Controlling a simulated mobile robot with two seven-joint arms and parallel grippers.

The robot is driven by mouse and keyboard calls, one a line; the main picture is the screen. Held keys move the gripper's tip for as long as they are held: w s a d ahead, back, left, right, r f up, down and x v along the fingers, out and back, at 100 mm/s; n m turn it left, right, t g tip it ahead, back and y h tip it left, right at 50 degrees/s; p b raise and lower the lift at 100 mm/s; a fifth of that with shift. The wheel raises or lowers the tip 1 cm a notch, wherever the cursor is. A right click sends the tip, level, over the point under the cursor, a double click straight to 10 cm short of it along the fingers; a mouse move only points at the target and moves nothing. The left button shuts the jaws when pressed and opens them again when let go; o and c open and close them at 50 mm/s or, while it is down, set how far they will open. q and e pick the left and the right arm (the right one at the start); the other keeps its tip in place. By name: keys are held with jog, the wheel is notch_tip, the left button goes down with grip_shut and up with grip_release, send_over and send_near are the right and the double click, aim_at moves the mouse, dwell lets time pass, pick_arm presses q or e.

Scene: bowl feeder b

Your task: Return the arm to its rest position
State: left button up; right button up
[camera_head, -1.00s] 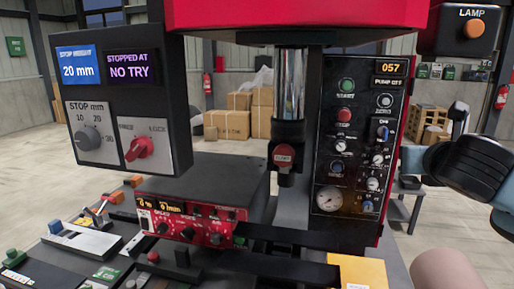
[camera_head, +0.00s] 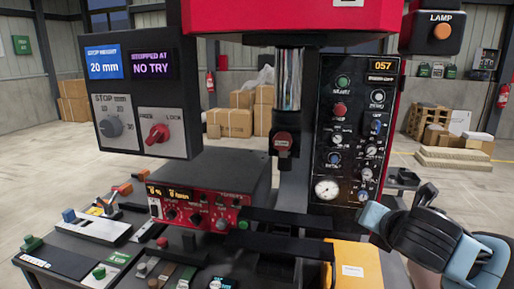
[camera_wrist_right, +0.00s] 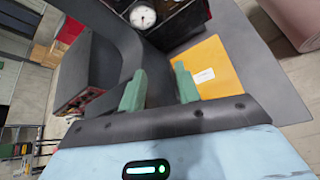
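My right arm (camera_head: 430,235) shows at the lower right of the head view, dark grey and light blue, beside the machine's control panel. I cannot make out its fingertips there. In the right wrist view my right gripper (camera_wrist_right: 160,88) has two green fingers standing apart, with nothing seen between them. A yellow box (camera_wrist_right: 212,65) with a white label lies beyond the right-hand finger. My left arm and gripper are not in view.
The machine's black control panel (camera_head: 350,130) with knobs and a gauge stands left of my right arm. The yellow box (camera_head: 352,270) is at its foot. A red-fronted control unit (camera_head: 195,212) and a stop panel (camera_head: 145,95) stand further left. A pink roll (camera_wrist_right: 298,22) is at the wrist view's upper right.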

jog(key=s+a+f+m+g+y, duration=0.1)
jog(key=s+a+f+m+g, duration=0.15)
jog(key=s+f+m, duration=0.6)
jog(key=s+a+f+m+g+y, duration=0.15)
jog(key=s+a+f+m, duration=0.3)
jog(key=f, duration=0.75)
jog(key=s+d+f+m+g+h, duration=0.1)
jog(key=s+d+f+m+g, duration=0.1)
jog(key=s+f+m, duration=0.45)
jog(key=s+d+f+m+g, duration=0.2)
jog(key=s+m, duration=0.1)
jog(key=s, duration=0.6)
jog(key=s+d+f+m+g+h, duration=0.1)
jog(key=s+f+m+g, duration=0.1)
jog(key=s+f+m, duration=0.45)
jog(key=w+a+f+n+t+y, duration=0.1)
jog(key=w+a+f+t+y, duration=0.1)
jog(key=w+f+t, duration=0.2)
notch_tip(320, 180, down, 3)
jog(key=t, duration=0.3)
jog(key=shift+w+f, duration=0.2)
jog(key=shift+w, duration=0.05)
